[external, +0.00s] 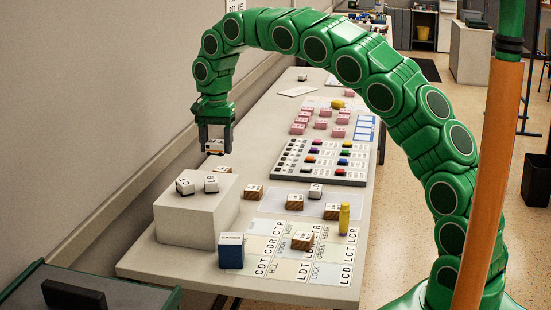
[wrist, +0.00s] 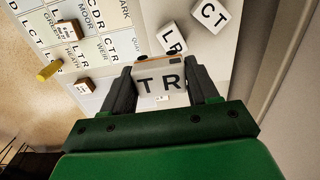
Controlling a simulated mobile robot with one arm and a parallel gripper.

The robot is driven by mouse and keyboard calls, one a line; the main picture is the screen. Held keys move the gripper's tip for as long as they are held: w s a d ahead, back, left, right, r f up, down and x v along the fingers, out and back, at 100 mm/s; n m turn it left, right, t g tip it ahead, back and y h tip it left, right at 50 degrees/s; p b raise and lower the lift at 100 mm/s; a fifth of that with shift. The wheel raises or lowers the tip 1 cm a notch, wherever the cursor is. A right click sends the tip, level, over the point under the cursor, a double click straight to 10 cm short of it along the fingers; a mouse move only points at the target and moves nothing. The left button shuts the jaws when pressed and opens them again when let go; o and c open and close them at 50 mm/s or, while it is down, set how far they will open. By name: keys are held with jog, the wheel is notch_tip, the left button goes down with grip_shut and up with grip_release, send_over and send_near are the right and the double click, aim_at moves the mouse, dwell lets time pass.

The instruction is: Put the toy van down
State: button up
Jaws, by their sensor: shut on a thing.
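The toy van (external: 215,146) is a small white van with an orange stripe and dark wheels; the letters T R show on it in the wrist view (wrist: 160,84). My gripper (external: 214,150) is shut on it and holds it in the air near the wall, apart from any surface. In the wrist view the fingers of my gripper (wrist: 163,90) stand on both sides of the van. Two similar white lettered vans, one marked CT (wrist: 213,13) and one marked LR (wrist: 174,40), stand on the raised grey block (external: 190,222).
A lettered grid sheet (external: 285,268) lies at the table's near end, with wooden blocks, a yellow cylinder (external: 344,218) and a dark blue box (external: 231,250) around it. A tray of coloured pieces (external: 322,176) and pink blocks are farther back. The wall is close on the left.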

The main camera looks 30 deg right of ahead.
jog(key=w, duration=0.1)
jog(key=w+f, duration=0.1)
jog(key=w+a, duration=0.1)
jog(key=shift+w+a+f, duration=0.1)
jog(key=shift+w+f, duration=0.15)
jog(key=shift+w, duration=0.1)
send_over(196, 182)
jog(key=shift+s+f, duration=0.25)
jog(key=shift+f, duration=1.05)
jog(key=shift+s+f, duration=0.2)
jog(key=shift+f, duration=1.1)
jog(key=shift+w+f, duration=0.1)
jog(key=shift+w+f, duration=0.25)
jog(key=shift+f, duration=1.65)
jog(key=shift+f, duration=0.1)
jog(key=o, duration=0.8)
jog(key=shift+c, duration=0.2)
